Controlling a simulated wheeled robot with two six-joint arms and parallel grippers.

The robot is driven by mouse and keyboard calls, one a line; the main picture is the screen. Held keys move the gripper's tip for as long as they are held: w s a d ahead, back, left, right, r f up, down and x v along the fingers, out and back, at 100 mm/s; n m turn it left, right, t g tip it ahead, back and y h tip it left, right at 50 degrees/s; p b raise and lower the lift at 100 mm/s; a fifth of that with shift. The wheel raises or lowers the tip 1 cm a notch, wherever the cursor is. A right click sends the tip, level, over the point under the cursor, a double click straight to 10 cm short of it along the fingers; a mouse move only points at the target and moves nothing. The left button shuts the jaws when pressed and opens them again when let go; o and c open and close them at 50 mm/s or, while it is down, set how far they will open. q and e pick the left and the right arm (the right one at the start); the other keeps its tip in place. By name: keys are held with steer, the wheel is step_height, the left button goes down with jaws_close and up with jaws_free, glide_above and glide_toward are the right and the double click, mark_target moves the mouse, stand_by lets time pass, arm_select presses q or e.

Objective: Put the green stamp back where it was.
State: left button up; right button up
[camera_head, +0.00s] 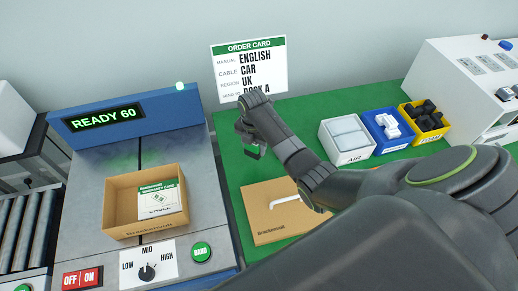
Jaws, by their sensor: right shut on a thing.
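My right gripper (248,140) is in the middle of the view, above the green mat and below the order card. It is shut on a small dark thing, mostly hidden by the fingers and hard to tell from the mat; I take it to be the green stamp. No other stamp shows clearly. An open cardboard box (122,222) with a green-and-white warranty card (160,201) in it stands on the grey machine at the left. My left gripper is not in view.
A flat cardboard box (262,222) with a white handle lies on the green mat (229,166). White (349,156), blue (392,146) and yellow (424,137) bins stand at the right. The order card (248,67) stands behind; a READY 60 display (104,118) is left.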

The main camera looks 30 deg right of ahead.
mark_target(255, 154)
steer(key=shift+f, duration=0.5)
step_height(255, 154, down, 4)
steer(key=shift+d+r, duration=0.1)
steer(key=shift+r, duration=0.1)
steer(key=shift+f, duration=0.5)
steer(key=shift+f, duration=0.15)
steer(key=o, duration=0.8)
